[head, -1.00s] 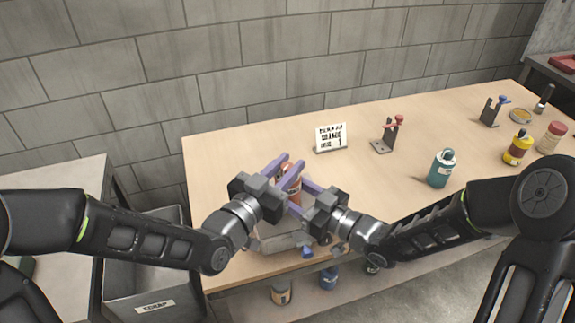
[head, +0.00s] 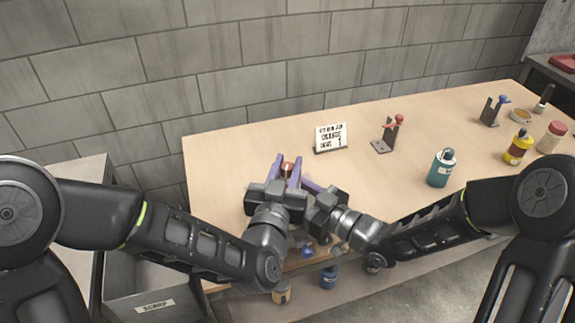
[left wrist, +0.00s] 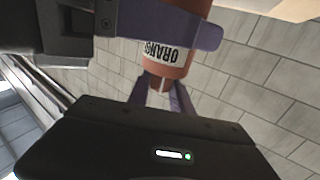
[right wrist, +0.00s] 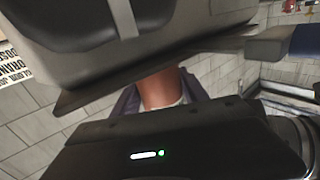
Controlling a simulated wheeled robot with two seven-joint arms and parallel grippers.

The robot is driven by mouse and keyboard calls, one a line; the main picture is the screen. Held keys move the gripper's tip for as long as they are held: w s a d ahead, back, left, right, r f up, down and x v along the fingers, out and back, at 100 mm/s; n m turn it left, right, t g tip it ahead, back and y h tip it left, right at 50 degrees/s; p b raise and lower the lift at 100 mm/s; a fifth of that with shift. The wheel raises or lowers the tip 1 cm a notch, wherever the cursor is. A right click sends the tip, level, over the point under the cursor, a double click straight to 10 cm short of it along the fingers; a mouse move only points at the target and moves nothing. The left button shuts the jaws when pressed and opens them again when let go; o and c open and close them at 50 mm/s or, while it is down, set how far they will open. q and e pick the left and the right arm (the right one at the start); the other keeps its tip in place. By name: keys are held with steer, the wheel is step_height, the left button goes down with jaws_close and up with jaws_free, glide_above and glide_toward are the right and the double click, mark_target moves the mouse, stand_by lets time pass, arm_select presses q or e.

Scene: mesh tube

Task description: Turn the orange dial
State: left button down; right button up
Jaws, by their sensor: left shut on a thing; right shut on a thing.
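The orange dial (head: 287,168) is an orange cylinder, and in the head view its top shows between purple fingers. My left gripper (head: 287,172) comes from the near side and is shut on it. In the left wrist view the orange dial (left wrist: 168,62) carries a white label with black letters, and a purple finger crosses in front of it. My right gripper (head: 306,182) reaches in from the right and is shut on it too. The orange dial (right wrist: 165,88) also shows between fingers in the right wrist view. Its lower part is hidden in the head view.
A printed sign (head: 331,138) stands behind the grippers on the wooden table (head: 230,150). A stand with a red top (head: 388,135) and a teal bottle (head: 441,168) are to the right. A grey bin (head: 150,303) is below left. The table's left part is clear.

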mark_target(287, 166)
arm_select(q)
steer(key=c, duration=1.6)
jaws_free()
steer(key=shift+r, duration=0.2)
arm_select(e)
steer(key=shift+s+a+f, duration=0.1)
steer(key=shift+s, duration=0.05)
arm_select(q)
steer(key=o, duration=0.5)
steer(key=shift+f, duration=0.15)
steer(key=shift+c, duration=0.2)
step_height(287, 166, up, 10)
steer(key=shift+r, duration=0.1)
arm_select(e)
steer(key=o, duration=1.6)
steer(key=shift+d, duration=0.25)
